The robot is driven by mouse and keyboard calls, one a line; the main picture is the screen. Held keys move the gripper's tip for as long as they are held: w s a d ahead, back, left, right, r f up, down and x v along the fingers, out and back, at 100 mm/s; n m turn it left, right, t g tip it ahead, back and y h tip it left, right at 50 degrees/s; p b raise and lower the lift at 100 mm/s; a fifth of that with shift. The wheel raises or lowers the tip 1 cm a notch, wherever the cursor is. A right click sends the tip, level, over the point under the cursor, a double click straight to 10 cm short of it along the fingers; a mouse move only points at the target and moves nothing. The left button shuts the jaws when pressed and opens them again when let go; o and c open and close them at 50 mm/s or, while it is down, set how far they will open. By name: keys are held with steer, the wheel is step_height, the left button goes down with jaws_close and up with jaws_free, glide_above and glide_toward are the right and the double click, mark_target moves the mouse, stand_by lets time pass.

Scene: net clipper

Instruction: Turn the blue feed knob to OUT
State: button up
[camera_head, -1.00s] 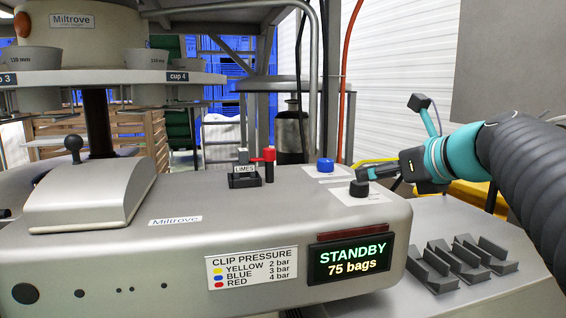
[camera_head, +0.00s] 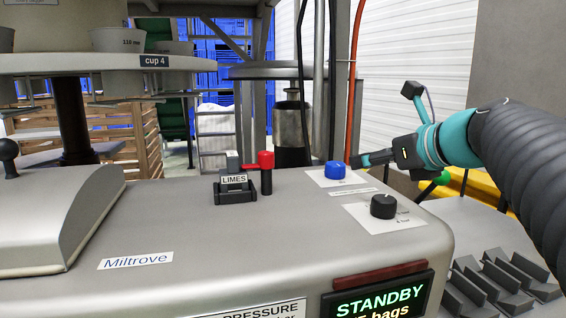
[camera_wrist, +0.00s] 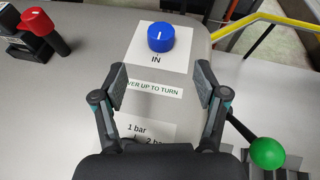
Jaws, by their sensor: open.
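The blue feed knob (camera_head: 335,170) stands on a white label plate on the machine's top, near the back right edge. In the wrist view the blue knob (camera_wrist: 161,38) has a white pointer mark and the word IN printed on the near side of its plate. My gripper (camera_head: 358,161) is just right of the knob in the head view and apart from it. In the wrist view my gripper's two fingers (camera_wrist: 161,88) are spread with nothing between them, and the knob lies beyond the fingertips. The OUT marking cannot be made out.
A black knob (camera_head: 384,206) sits nearer the front on a white plate. A red-topped lever (camera_head: 266,170) stands left of the blue knob beside the LIMES holder (camera_head: 235,190). A label strip reading "...VER UP TO TURN" (camera_wrist: 155,89) lies before the knob. A green ball (camera_wrist: 267,153) is at right.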

mark_target(340, 166)
steer(key=x, duration=1.3)
steer(key=shift+d+f, duration=0.1)
steer(key=c, duration=1.2)
